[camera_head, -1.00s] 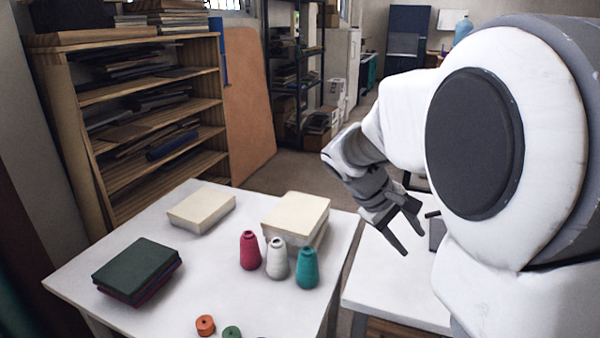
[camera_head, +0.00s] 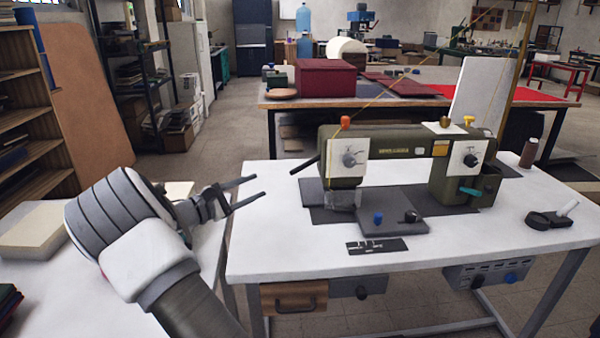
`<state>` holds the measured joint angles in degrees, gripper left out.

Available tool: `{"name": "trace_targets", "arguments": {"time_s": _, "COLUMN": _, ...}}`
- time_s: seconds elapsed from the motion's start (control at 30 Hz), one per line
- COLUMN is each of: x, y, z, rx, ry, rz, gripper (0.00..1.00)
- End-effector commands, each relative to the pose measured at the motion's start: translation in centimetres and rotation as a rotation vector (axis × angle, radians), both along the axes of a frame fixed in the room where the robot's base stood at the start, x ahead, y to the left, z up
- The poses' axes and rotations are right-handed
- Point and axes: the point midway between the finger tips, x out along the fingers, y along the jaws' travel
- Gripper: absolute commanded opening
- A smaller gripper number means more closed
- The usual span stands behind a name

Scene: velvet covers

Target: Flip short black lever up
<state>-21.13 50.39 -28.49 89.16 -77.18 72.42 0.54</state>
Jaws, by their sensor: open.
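An olive-green sewing machine (camera_head: 400,146) stands on a white table (camera_head: 290,235). A short black lever (camera_head: 305,165) sticks out from the left end of its head and slants down to the left. My gripper (camera_head: 257,188) is open and empty, its two grey fingers pointing right. In the picture it is left of the lever and a little lower, with a gap between them. The depth between them is hard to judge.
The machine also carries an orange knob (camera_head: 345,122) on top and a teal lever (camera_head: 470,191) at lower right. A black holder (camera_head: 548,219) and a brown spool (camera_head: 529,152) stand at the table's right. The table's left front is clear.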

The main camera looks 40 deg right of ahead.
Motion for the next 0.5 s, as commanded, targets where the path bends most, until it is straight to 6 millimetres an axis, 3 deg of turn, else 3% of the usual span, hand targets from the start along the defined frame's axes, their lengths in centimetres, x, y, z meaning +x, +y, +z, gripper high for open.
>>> {"name": "trace_targets", "arguments": {"time_s": 0.17, "x": 0.1, "y": -2.8, "z": -0.1, "rx": 0.001, "ry": -0.002, "rz": -0.005, "gripper": 0.49}}
{"name": "trace_targets", "arguments": {"time_s": 0.5, "x": 0.8, "y": -10.3, "z": -0.2, "rx": 0.001, "ry": -0.002, "rz": -0.005, "gripper": 0.49}}
